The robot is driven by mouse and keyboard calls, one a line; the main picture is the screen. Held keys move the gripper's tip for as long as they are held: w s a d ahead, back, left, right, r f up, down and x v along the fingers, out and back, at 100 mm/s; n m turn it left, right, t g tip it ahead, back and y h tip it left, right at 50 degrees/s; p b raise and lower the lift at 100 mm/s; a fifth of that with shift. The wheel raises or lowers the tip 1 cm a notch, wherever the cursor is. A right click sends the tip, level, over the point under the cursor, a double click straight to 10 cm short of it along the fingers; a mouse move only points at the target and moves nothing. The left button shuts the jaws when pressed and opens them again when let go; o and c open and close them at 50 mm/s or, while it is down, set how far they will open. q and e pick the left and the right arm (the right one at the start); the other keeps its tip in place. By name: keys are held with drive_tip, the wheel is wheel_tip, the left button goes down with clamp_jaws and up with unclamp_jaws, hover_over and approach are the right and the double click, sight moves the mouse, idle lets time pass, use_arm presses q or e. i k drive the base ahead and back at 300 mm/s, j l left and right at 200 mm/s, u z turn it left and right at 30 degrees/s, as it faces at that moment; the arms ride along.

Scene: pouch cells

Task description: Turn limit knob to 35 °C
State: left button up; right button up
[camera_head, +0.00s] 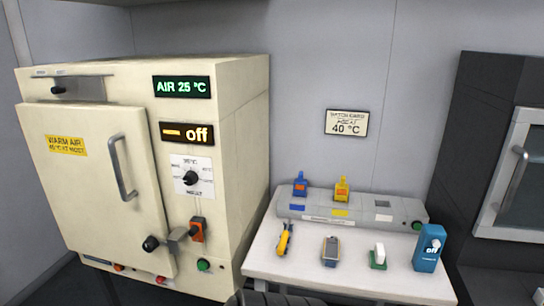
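The limit knob (190,178) is a small black dial on a white scale plate (193,190) on the front of a cream oven cabinet (235,130). The scale print is too small to read, and I cannot tell which mark the knob points to. Above it, an amber display (187,133) reads "off", and a green display (181,87) reads "AIR 25 °C". Neither of my grippers shows in the head view. Nothing covers the knob.
The cabinet door (75,190) looks shut, with a bar handle (124,168). An orange switch (197,229) and black lever knob (151,243) sit below the dial. A white table (300,268) with small tools stands right. A dark ribbed part shows at the bottom edge.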

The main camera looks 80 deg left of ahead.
sight(159, 280)
drive_tip(key=u, duration=3.45)
